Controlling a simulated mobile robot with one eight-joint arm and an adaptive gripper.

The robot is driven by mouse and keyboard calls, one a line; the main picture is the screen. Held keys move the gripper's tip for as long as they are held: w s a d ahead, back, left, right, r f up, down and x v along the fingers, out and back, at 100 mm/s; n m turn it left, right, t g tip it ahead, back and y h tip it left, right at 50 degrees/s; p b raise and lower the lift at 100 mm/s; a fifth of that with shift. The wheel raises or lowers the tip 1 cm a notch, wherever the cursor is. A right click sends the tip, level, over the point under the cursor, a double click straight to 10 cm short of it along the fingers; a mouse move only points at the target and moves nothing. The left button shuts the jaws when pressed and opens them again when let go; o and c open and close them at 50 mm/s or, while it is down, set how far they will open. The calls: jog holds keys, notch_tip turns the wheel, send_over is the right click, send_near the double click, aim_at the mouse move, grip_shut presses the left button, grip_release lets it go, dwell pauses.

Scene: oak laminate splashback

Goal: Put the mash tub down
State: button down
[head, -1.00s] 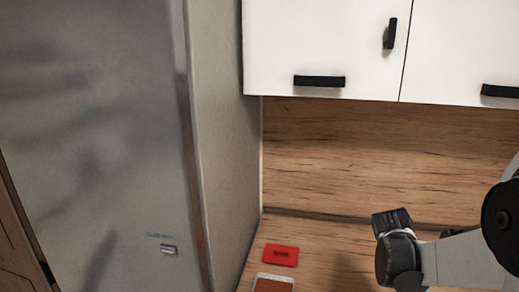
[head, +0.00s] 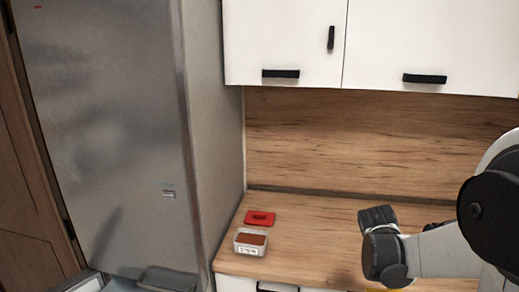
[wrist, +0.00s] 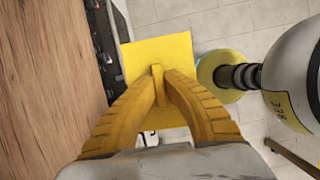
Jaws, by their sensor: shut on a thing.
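In the wrist view my gripper (wrist: 158,88) has its two yellow fingers shut on the upright tab of a flat, square yellow lid (wrist: 158,52). This seems to be the top of the mash tub; its body is mostly hidden under the lid and fingers, and no label can be read. It hangs over the pale tiled floor, just off the counter's front edge. In the head view my dark wrist (head: 382,245) is in front of the counter at the lower right; the fingers and held thing are almost wholly below the frame.
An open tub with brown contents (head: 250,244) and a white label stands on the wooden counter (head: 320,225), with a red lid (head: 260,217) behind it. A steel fridge (head: 110,140) rises at the left. White cupboards (head: 290,40) hang above. The counter's middle is clear.

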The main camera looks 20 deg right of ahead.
jog(key=shift+m+g, duration=0.3)
jog(key=shift+m, duration=0.2)
jog(key=w, duration=0.1)
jog(key=w+a+f, duration=0.2)
jog(key=shift+w+b, duration=0.15)
jog(key=shift+b, duration=0.25)
jog(key=w+a+f+m+y+b, duration=0.1)
jog(key=w+a+f+m+b, duration=0.1)
jog(key=a, duration=0.6)
jog(key=w+a+f+m+g+y+b, duration=0.1)
jog(key=w+a+f+m+b, duration=0.2)
jog(key=w+a+f+m, duration=0.2)
jog(key=w+a+f+m+g+y+b, duration=0.1)
jog(key=w+a+f+m+b, duration=0.2)
jog(key=a, duration=0.9)
notch_tip(320, 180, down, 3)
jog(key=shift+w+f+m+y, duration=0.2)
jog(key=shift+w+m+y, duration=0.15)
jog(key=shift+m, duration=0.25)
